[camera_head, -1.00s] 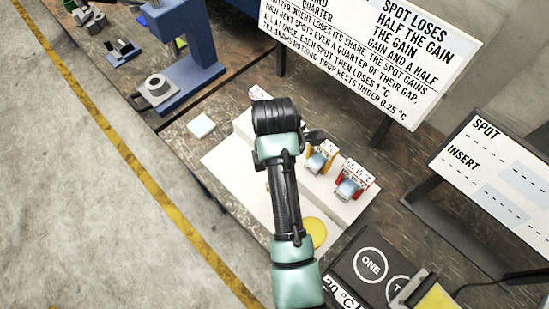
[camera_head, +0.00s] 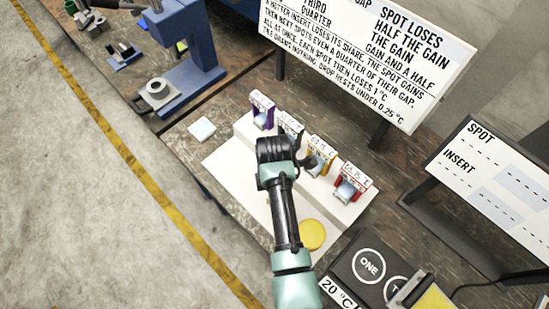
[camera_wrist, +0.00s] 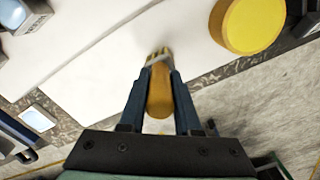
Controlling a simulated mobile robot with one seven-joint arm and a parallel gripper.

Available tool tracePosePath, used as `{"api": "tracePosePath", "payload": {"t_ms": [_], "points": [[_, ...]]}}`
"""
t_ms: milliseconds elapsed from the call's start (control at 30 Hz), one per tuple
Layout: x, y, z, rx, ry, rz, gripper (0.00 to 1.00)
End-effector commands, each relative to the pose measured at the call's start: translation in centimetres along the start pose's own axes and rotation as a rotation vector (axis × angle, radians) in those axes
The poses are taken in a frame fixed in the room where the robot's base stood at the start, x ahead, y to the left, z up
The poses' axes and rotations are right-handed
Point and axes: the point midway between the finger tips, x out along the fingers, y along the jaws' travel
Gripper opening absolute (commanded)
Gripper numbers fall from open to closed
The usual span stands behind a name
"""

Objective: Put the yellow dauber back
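The yellow dauber (camera_wrist: 160,92) is a rounded yellow stick between the two fingers of my gripper (camera_wrist: 159,72) in the wrist view, with the fingers close against its sides. My gripper is shut on it. In the head view my gripper (camera_head: 278,148) is over the white stepped board (camera_head: 240,170), and the dauber is hidden there. A round yellow disc (camera_head: 313,234) lies on the board's front part; it also shows at the upper right of the wrist view (camera_wrist: 253,24). Whether the dauber touches the board, I cannot tell.
Several card-topped holders stand along the board's raised back, including a purple one (camera_head: 262,112), an orange one (camera_head: 318,158) and a red one (camera_head: 348,182). A black box marked ONE (camera_head: 370,265) is at right. A blue stand (camera_head: 185,60) is at back left.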

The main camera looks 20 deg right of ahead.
Motion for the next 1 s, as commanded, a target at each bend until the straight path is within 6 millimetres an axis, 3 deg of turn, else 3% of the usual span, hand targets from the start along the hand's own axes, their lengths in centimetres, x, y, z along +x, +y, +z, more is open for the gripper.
{"api": "tracePosePath", "payload": {"t_ms": [33, 133, 167, 567, 1000], "points": [[0.0, 0.0, 0.0, 0.0, 0.0, 0.0, 0.41], [0.0, 0.0, 0.0, 0.0, 0.0, 0.0, 0.59], [0.0, 0.0, 0.0, 0.0, 0.0, 0.0, 0.6], [-0.9, 0.1, 0.0, 0.0, 0.0, 0.004, 0.6], [-9.4, 0.1, 0.0, 0.0, 0.0, 0.005, 0.6]]}}
